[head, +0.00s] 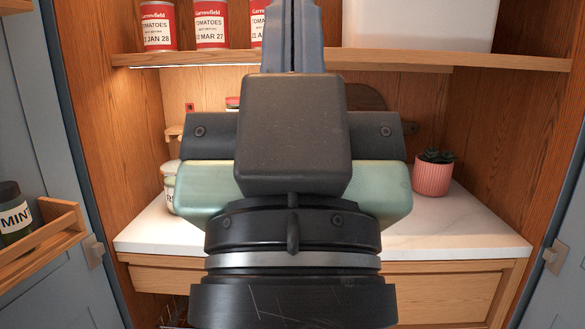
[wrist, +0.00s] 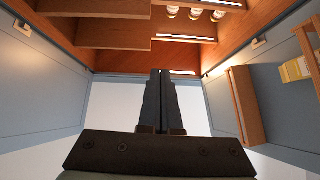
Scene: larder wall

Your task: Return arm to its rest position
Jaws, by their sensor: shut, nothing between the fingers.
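My gripper (head: 293,30) stands upright in the middle of the head view, in front of the larder. Its two grey fingers are together with nothing between them. The closed fingers also show in the wrist view (wrist: 160,80), pointing away from the camera. My wrist and gripper body hide the middle of the worktop and part of the shelf.
Tomato tins (head: 211,25) and a pale translucent bin (head: 418,24) stand on the upper shelf (head: 400,58). A pink pot with a plant (head: 432,178) stands on the marble worktop (head: 455,236). A MINT jar (head: 14,213) sits in a door rack (head: 45,228) at left.

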